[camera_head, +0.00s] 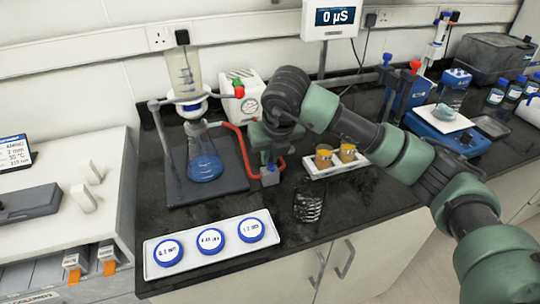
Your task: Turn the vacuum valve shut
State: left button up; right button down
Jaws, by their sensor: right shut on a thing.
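The vacuum valve appears to be the small grey-blue block (270,176) on the dark bench, where the red hose (233,128) ends. My right gripper (268,160) reaches down onto the top of this block and is shut on it, apparently on its handle. The handle itself is hidden by the gripper, so its angle cannot be told. The red hose runs from a flask with blue liquid (205,165) under a filter funnel (185,72). My left gripper is out of view.
A white tray (158,247) with blue-rimmed discs lies at the front left. A holder (325,171) with amber-filled cups stands right of the valve. A clear glass (308,204) stands near the front edge. A blue balance (447,134) is further right.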

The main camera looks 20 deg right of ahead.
jog(key=c, duration=1.5)
grip_release()
jog(key=b+v, duration=0.1)
jog(key=v, duration=0.7)
jog(key=shift+f, duration=0.1)
